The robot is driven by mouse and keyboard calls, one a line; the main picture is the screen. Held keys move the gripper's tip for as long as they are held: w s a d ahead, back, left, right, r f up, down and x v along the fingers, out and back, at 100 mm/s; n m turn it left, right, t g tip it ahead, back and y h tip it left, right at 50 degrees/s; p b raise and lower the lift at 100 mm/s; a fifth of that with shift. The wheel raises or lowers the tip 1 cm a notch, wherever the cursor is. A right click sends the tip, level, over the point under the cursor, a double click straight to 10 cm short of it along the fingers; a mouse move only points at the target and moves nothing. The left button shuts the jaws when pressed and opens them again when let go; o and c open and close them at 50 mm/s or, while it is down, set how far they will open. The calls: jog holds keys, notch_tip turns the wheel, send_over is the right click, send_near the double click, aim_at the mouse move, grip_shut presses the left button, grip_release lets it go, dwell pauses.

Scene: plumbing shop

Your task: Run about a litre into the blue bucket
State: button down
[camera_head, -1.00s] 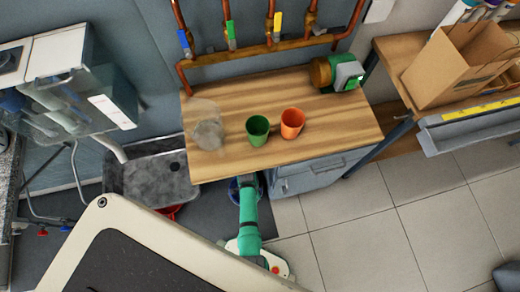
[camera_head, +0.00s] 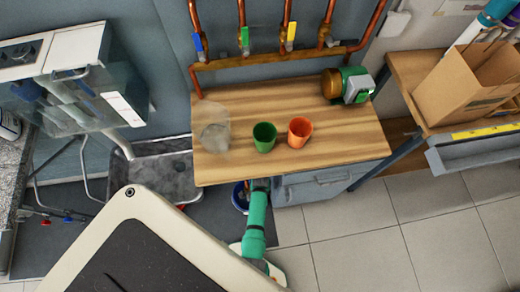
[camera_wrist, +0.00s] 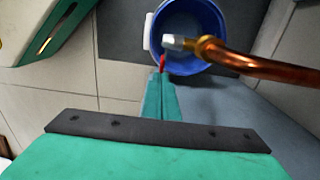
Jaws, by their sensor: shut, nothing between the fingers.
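The blue bucket (camera_wrist: 213,13) stands on the floor at the top of the wrist view, with its inside partly visible. In the head view, the bucket (camera_head: 239,197) shows only in part at the bench's front edge, beside my green arm. A copper pipe (camera_wrist: 265,67) with a grey end piece reaches over the bucket's opening in the wrist view. A small red piece (camera_wrist: 163,63), perhaps a lever, shows just beyond my fingertips. My gripper (camera_wrist: 161,78) is shut and empty, close to the bucket's near rim. I cannot tell whether it touches the red piece. No water is visible.
A wooden bench (camera_head: 340,147) carries a green cup (camera_head: 264,137), an orange cup (camera_head: 299,132), a clear vessel (camera_head: 215,137) and a green-brass pump (camera_head: 347,84). Copper pipes with coloured valves run behind. A dark basin (camera_head: 165,178) stands left. Tiled floor at right is clear.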

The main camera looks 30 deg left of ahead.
notch_tip(320, 180, up, 9)
jog(key=shift+d+r, duration=0.15)
dwell(0.4)
jog(key=shift+w, duration=0.15)
dwell(1.6)
jog(key=c, duration=2.4)
grip_release()
jog(key=shift+c, duration=0.2)
